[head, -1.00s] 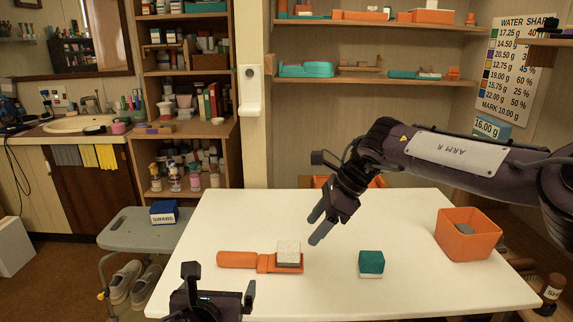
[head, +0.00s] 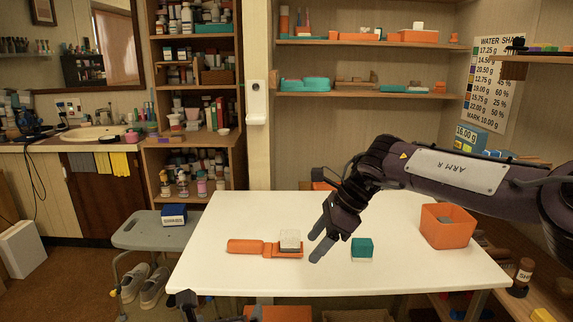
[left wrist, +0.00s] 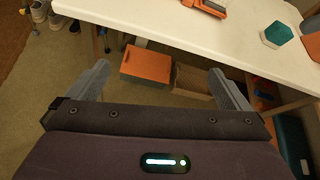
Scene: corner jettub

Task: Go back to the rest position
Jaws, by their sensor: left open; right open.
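My right gripper (head: 318,243) is open and empty above the white table, between an orange-handled tool (head: 247,246) with a pale block (head: 290,239) on its flat end and a teal-and-white block (head: 362,248). My left gripper shows only as dark tips at the bottom edge of the head view. In the left wrist view my left gripper (left wrist: 160,80) is open and empty, its fingers wide apart, in front of the table's near edge. The tool (left wrist: 208,6) and the teal block (left wrist: 278,34) also show on the tabletop there.
The white table (head: 225,280) has clear room at its front and left. An orange box (left wrist: 146,65) sits beneath the table. A grey stool (head: 150,232) with a blue box stands to the left.

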